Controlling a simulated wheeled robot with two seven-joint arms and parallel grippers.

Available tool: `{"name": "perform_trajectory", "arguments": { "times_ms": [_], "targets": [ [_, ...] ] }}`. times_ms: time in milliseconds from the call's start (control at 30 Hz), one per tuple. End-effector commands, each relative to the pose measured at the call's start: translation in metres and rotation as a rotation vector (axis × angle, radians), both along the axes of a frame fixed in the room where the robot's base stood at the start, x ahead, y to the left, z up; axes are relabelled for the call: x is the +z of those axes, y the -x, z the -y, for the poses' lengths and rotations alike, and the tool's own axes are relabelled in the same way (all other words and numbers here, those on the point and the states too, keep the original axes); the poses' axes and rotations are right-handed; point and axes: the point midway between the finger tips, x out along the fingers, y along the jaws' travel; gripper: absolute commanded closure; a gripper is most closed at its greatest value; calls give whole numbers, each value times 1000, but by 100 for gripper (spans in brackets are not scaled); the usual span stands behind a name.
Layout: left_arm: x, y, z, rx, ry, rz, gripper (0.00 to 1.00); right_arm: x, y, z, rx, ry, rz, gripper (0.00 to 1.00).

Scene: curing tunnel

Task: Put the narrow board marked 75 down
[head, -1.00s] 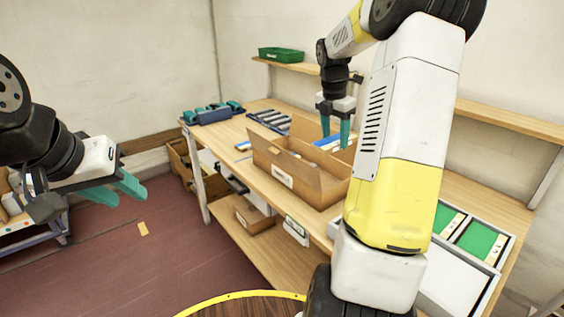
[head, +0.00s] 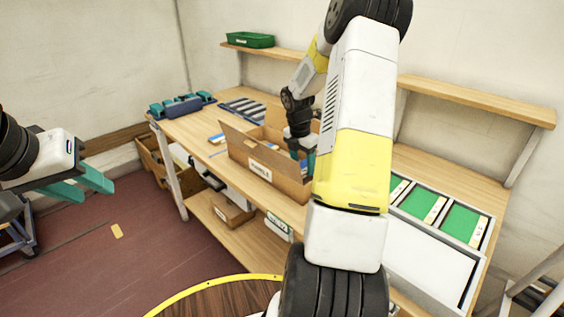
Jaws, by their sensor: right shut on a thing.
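My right gripper (head: 303,166) is low at the open cardboard box (head: 262,172) on the bench, partly hidden by the box and by my own arm. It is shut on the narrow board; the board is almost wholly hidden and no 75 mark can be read. I cannot tell whether the board touches the box floor. My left gripper (head: 95,190) is open and empty over the floor at the far left, its teal fingers apart.
A rack with green boards (head: 462,223) is at the bench's right. A striped rack (head: 243,108) and teal-and-blue items (head: 184,105) are at the back left. A green bin (head: 250,40) sits on the wall shelf. A small blue piece (head: 216,139) lies left of the box.

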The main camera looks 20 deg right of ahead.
Motion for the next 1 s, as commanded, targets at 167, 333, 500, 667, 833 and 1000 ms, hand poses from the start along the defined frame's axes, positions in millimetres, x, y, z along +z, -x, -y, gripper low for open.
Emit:
{"name": "perform_trajectory", "arguments": {
  "times_ms": [167, 333, 500, 667, 833, 1000],
  "targets": [
    [0, 0, 0, 0, 0, 0, 64, -25, 1, -1, 3, -2, -5, 87],
    [0, 0, 0, 0, 0, 0, 64, -34, 0, -1, 2, 0, 0, 87],
    [0, 0, 0, 0, 0, 0, 64, -34, 0, 0, 2, -1, -1, 87],
    [0, 0, 0, 0, 0, 0, 64, -36, 0, 0, 1, -1, -1, 32],
    [0, 0, 0, 0, 0, 0, 64, -36, 0, 0, 1, -1, -1, 24],
    [0, 0, 0, 0, 0, 0, 64, -35, 0, 0, 1, -1, -1, 24]
  ]
}}
